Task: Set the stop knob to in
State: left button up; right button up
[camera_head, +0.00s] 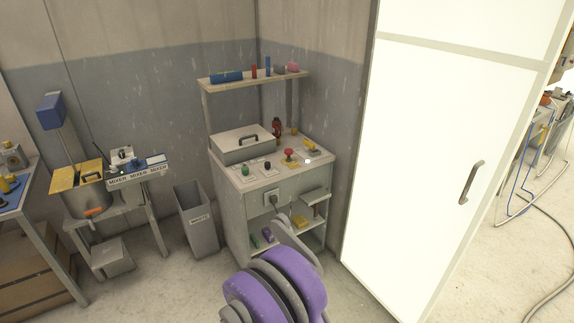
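A grey cabinet (232,200) stands in the corner with several controls on its top panel. A red mushroom-shaped knob (289,152) stands upright near the middle of the panel; it looks like the stop knob. It appears raised, but it is too small to tell surely whether it is in or out. A green knob (245,170) and a dark knob (267,165) sit to its left. A purple and grey part of my arm shows at the bottom, in front of the cabinet. I see no gripper fingers on or near the red knob.
A lidded grey box (240,149) sits at the panel's back left, under a shelf (245,78). A waste bin (197,222) and mixer table (150,182) stand left. A tall white door (440,150) is at right. Floor between is clear.

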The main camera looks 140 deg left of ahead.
aim_at(288, 152)
jog(key=u, duration=4.55)
